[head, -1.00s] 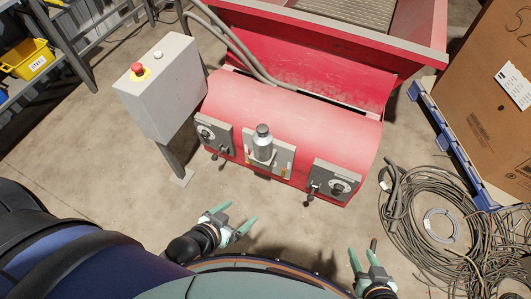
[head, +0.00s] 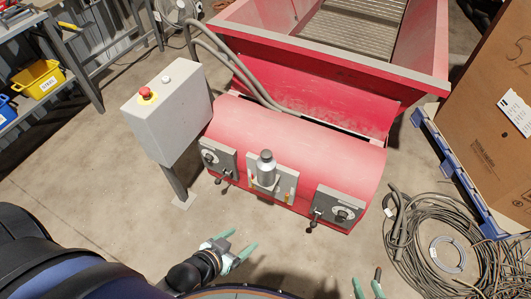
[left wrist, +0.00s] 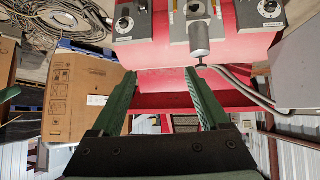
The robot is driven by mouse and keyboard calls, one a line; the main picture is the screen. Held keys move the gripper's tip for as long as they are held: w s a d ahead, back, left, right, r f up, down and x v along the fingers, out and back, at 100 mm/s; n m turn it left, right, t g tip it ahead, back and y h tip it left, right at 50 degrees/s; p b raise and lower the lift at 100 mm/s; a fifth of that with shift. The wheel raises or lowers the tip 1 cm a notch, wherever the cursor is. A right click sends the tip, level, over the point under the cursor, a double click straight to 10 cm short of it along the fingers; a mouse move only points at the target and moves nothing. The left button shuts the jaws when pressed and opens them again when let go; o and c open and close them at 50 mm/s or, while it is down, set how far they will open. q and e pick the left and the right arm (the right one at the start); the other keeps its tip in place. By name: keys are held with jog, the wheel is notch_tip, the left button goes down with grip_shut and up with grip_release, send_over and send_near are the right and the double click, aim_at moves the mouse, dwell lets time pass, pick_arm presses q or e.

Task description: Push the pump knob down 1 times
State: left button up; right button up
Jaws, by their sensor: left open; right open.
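The pump (head: 265,177) is a grey metal cylinder standing on a light plate at the front of the red machine. Its dark round knob (head: 266,155) is on top and looks raised. In the left wrist view the pump (left wrist: 200,38) appears upside down, with the knob (left wrist: 201,66) just beyond one fingertip in the picture. My left gripper (head: 242,240) is open and empty, in front of and below the pump, apart from it. Its open fingers (left wrist: 160,73) also show in the left wrist view. My right gripper (head: 367,279) is open and empty at the bottom edge, partly cut off.
Dial panels with small levers flank the pump, left (head: 217,158) and right (head: 337,208). A grey control box (head: 168,115) with a red button stands at the left. Cable coils (head: 440,250) and a cardboard box (head: 495,110) are at the right. Floor before the machine is clear.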

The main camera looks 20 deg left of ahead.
pick_arm(q)
grip_shut()
dwell(0.4)
dwell(0.9)
